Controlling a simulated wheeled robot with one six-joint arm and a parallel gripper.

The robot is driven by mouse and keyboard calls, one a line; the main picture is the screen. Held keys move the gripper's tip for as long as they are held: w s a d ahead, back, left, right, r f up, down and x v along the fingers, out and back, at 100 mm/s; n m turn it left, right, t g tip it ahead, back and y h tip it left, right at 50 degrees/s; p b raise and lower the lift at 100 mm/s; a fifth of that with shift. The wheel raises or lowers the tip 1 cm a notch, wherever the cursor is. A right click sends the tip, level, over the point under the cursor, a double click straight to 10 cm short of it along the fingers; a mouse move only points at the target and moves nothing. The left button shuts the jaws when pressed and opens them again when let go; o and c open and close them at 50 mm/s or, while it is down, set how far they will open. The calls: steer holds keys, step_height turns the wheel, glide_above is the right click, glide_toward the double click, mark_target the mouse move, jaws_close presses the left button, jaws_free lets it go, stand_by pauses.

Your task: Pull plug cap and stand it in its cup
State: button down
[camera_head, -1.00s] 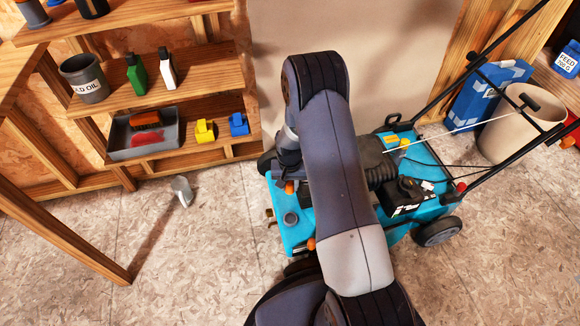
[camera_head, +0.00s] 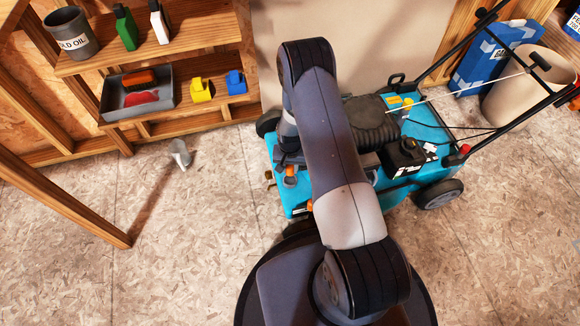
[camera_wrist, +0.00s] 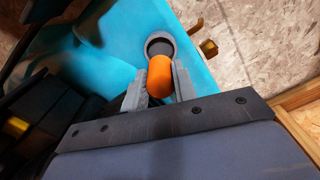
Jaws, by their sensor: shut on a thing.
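The orange plug cap (camera_wrist: 160,76) is between the two grey fingers of my gripper (camera_wrist: 160,84), which is shut on it. The grey round cup (camera_wrist: 161,46) sits on the teal mower deck. In the wrist view, the cap's far end overlaps the cup's near rim. I cannot tell whether the cap is inside the cup or just above it. In the head view, the cap (camera_head: 290,170) shows small beside the cup (camera_head: 289,181). My arm hides part of the mower (camera_head: 440,170).
A black engine (camera_head: 370,125) and a black box (camera_head: 405,158) sit on the mower. The shelf (camera_head: 225,97) at left holds a grey bin (camera_head: 169,90) and small bottles. A grey object (camera_head: 180,153) lies on the floor. Floor at lower left and right is clear.

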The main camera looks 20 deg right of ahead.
steer(key=shift+f+b, duration=3.15)
steer(key=shift+f, duration=0.15)
steer(key=c, duration=1.3)
jaws_free()
steer(key=shift+o, duration=1)
steer(key=shift+r, duration=0.2)
steer(key=shift+o, duration=0.2)
step_height(320, 180, up, 11)
steer(key=p, duration=0.4)
steer(key=shift+f, duration=0.2)
